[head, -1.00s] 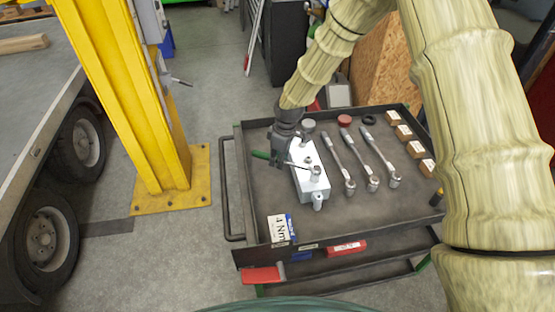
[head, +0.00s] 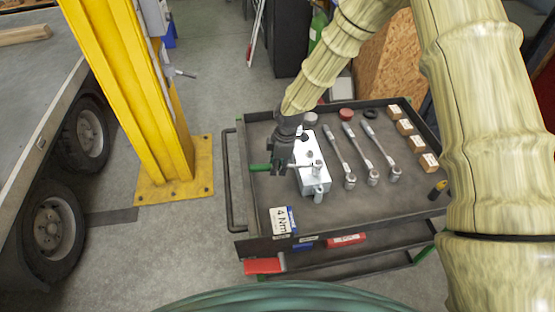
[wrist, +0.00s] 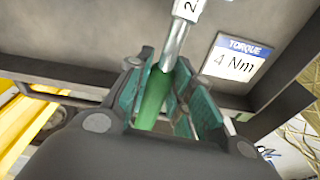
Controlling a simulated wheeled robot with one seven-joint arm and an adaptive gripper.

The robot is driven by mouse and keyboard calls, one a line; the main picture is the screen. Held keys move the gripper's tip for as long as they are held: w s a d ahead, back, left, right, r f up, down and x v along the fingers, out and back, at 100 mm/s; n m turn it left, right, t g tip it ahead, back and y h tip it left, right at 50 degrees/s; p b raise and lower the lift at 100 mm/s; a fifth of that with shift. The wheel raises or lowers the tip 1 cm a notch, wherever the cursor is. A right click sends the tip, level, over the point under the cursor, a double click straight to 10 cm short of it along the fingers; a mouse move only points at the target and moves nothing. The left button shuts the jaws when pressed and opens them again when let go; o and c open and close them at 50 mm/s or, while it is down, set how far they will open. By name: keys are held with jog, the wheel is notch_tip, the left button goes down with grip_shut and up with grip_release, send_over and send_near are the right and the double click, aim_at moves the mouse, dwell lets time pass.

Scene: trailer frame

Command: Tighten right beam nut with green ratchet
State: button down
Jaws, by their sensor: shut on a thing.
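My gripper (head: 281,168) is shut on the green handle of the ratchet; the handle's end (head: 258,167) sticks out to the left. In the wrist view the green handle (wrist: 153,100) lies between the teal finger pads, with its bright metal shaft (wrist: 178,42) running up. In the head view the shaft reaches right, to an upright metal fitting (head: 317,169) at the near end of the pale beam block (head: 311,183). The ratchet head appears to sit at this fitting. The nut itself cannot be made out. My gripper hides part of the block's left side.
The block stands on a dark cart tray (head: 345,215). Several other ratchets (head: 362,150) lie to its right, with small wooden blocks (head: 404,127) beyond. A yellow post (head: 135,95) rises left of the cart.

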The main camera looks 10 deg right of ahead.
jog(key=s+d+n+g+p, duration=0.1)
jog(key=s+d+n+p, duration=0.1)
jog(key=s+n+p, duration=0.2)
jog(key=s+n, duration=0.3)
jog(key=shift+s, duration=0.4)
dwell(0.3)
jog(key=shift+w+a+m, duration=0.25)
jog(key=shift+w+m, duration=0.2)
jog(key=shift+w, duration=0.05)
jog(key=shift+w+a+m, duration=0.2)
jog(key=shift+w+m, duration=0.25)
jog(key=shift+w+a+m+b, duration=0.15)
jog(key=shift+w+a+m, duration=0.05)
jog(key=shift+w+m, duration=0.3)
jog(key=shift+w+a+m+b, duration=0.15)
jog(key=shift+w+m, duration=0.25)
jog(key=shift+w, duration=0.1)
